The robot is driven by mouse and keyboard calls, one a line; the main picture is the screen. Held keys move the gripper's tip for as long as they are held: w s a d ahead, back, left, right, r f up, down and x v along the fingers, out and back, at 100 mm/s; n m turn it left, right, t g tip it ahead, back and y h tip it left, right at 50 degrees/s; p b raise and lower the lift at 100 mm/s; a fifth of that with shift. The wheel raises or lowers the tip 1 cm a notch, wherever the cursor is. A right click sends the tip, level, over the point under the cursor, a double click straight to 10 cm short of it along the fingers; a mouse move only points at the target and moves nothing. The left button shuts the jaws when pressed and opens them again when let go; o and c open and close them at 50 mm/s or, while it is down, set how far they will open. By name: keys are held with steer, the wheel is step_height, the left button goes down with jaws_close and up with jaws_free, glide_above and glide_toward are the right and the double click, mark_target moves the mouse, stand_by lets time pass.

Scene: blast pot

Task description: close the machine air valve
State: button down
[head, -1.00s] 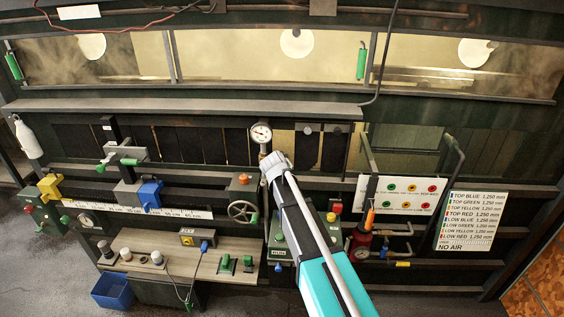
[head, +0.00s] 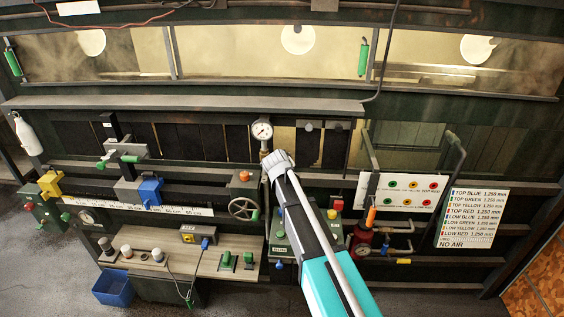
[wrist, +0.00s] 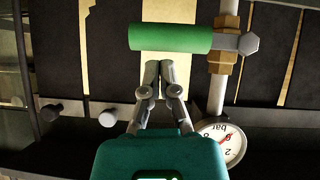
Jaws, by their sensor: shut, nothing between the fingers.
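A valve with a green cylindrical handle (wrist: 170,38) sits on a grey pipe beside a round pressure gauge (wrist: 220,143) in the wrist view. The handle lies across the line of the pipe, with a brass fitting (wrist: 223,55) at the joint. My gripper (wrist: 160,68) is shut and empty. Its fingertips are just below the middle of the handle in that picture; I cannot tell whether they touch it. In the head view the gauge (head: 262,130) shows above my arm's end, which hides the green handle and my fingertips.
A handwheel (head: 243,208) and an orange-red knob (head: 244,176) are left of my arm. A label panel with coloured dots (head: 401,194) and a white text board (head: 472,217) are to the right. A long ledge (head: 190,104) runs above.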

steer(key=w+d+r+p+v, duration=0.1)
steer(key=r+p+v, duration=0.1)
steer(key=p+v, duration=0.6)
steer(key=v, duration=0.4)
stand_by(0.6)
steer(key=s+d+f+g+b, duration=0.2)
steer(key=s+d+f, duration=0.3)
steer(key=s, duration=0.3)
steer(key=s+d+f+g+y+b, duration=0.1)
steer(key=s+d+f+g+b, duration=0.2)
steer(key=s+d+f+g, duration=0.2)
steer(key=s+d+f+g+b, duration=0.2)
steer(key=s+d+f+g, duration=0.2)
steer(key=s, duration=0.8)
step_height(320, 180, down, 2)
steer(key=d, duration=0.2)
steer(key=shift+d+y, duration=0.3)
steer(key=shift+d, duration=0.1)
steer(key=shift+s, duration=0.1)
